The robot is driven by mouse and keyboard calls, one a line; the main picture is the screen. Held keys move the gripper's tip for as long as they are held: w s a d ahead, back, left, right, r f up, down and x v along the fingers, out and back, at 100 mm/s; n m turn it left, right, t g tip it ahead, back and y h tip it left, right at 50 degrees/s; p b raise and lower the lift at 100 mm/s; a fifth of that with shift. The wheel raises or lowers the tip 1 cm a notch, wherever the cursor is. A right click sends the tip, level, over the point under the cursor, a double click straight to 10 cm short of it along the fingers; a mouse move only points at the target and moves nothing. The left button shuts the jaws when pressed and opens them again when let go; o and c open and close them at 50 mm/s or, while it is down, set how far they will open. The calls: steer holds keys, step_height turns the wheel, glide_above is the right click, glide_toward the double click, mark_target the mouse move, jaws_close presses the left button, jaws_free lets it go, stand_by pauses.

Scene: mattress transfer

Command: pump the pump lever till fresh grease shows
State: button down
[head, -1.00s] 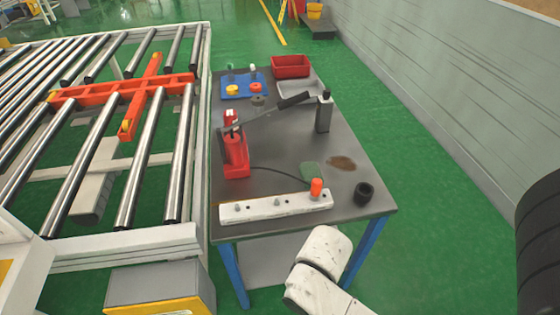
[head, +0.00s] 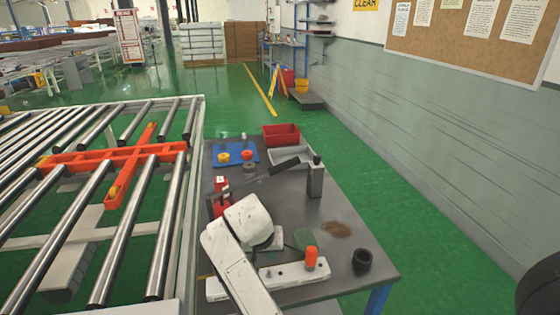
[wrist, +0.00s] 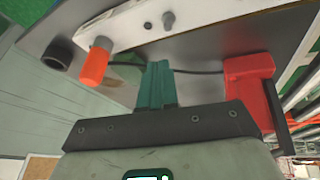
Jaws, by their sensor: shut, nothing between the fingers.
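The red pump (head: 220,184) stands on the dark table, its lower part hidden behind my arm; its red body also shows in the wrist view (wrist: 248,85). Its pump lever (head: 285,165) is a grey bar with a black grip, reaching right toward a grey post. My gripper (wrist: 157,85) is shut and empty, its teal fingers together, beside the pump body in the wrist view. In the head view my white arm hides it. A white bar (head: 277,273) with an orange cap (head: 311,258) and small fittings lies at the table's front. I cannot make out fresh grease at the fittings.
A black ring (head: 362,261) and a brown stain (head: 336,229) are on the table's right part. A red bin (head: 281,134), a grey tray (head: 290,155) and a blue mat (head: 235,152) lie at the back. The roller conveyor (head: 100,200) borders the table on the left.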

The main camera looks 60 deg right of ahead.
steer(key=w+d+r+m+b, duration=0.1)
steer(key=w+d+r+m, duration=0.3)
steer(key=d+r, duration=0.1)
steer(key=m+g+b, duration=0.2)
steer(key=m+b, duration=0.2)
steer(key=m, duration=0.7)
glide_toward(283, 163)
steer(key=s+d+v, duration=0.1)
steer(key=v, duration=0.6)
steer(key=shift+w+a+r, duration=0.2)
steer(key=shift+w, duration=0.2)
steer(key=x, duration=0.9)
steer(key=p+x, duration=0.1)
steer(key=x, duration=0.4)
steer(key=shift+a+f, duration=0.15)
steer(key=shift+a, duration=0.15)
